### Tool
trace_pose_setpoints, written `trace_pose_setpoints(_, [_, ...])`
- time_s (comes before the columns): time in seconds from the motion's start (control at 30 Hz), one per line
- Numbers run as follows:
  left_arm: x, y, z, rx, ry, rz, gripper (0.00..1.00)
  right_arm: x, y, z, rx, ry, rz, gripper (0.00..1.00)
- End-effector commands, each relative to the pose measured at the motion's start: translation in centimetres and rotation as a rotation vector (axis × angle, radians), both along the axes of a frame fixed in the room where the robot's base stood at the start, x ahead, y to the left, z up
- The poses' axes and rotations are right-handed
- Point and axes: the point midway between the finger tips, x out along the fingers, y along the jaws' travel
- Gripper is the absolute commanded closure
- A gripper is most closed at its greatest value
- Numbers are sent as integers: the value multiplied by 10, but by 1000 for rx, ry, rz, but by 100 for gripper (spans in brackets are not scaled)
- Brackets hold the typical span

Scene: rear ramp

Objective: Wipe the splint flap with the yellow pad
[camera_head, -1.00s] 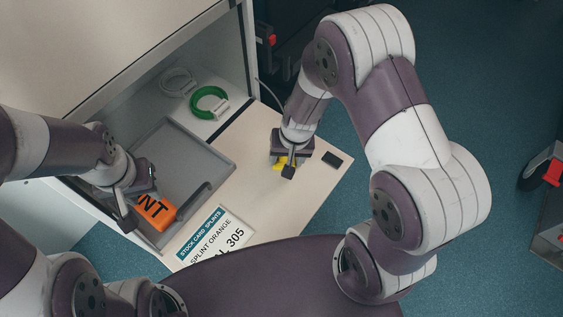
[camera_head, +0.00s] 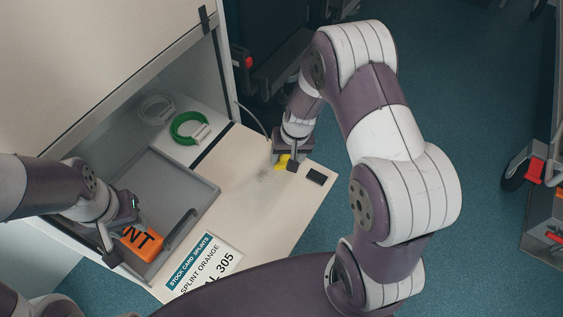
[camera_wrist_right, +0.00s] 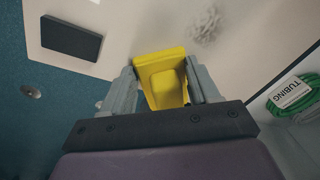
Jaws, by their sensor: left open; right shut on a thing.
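The splint flap (camera_head: 245,215) is the pale open panel in front of the cabinet. A faint grey smudge (camera_head: 264,174) lies on it, and it also shows as a grey patch in the right wrist view (camera_wrist_right: 206,25). My right gripper (camera_head: 286,164) is shut on the yellow pad (camera_head: 281,169), over the far right part of the flap. In the right wrist view the yellow pad (camera_wrist_right: 162,80) sits between the two fingers, beside the smudge. I cannot tell if the pad touches the flap. My left gripper (camera_head: 122,232) is open at the orange pack in the grey tray.
The grey tray (camera_head: 180,170) sits on the flap's left side and holds the orange pack (camera_head: 141,242). A stock card (camera_head: 205,262) lies on the near part. A dark rectangle (camera_head: 315,177) is near the right edge. A green tubing coil (camera_head: 189,127) lies inside the cabinet.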

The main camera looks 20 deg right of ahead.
Motion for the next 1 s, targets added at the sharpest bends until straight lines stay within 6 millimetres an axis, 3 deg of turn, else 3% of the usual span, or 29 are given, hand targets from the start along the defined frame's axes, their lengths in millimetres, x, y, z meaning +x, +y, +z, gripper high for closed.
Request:
trace_pose_setpoints(0.27, [0,0,2,0,0,0,57,2,-2,-2,0,1,1,68])
trace_pose_setpoints(1.0, [0,0,12,0,0,0,57,-42,53,1,-1,3,2,68])
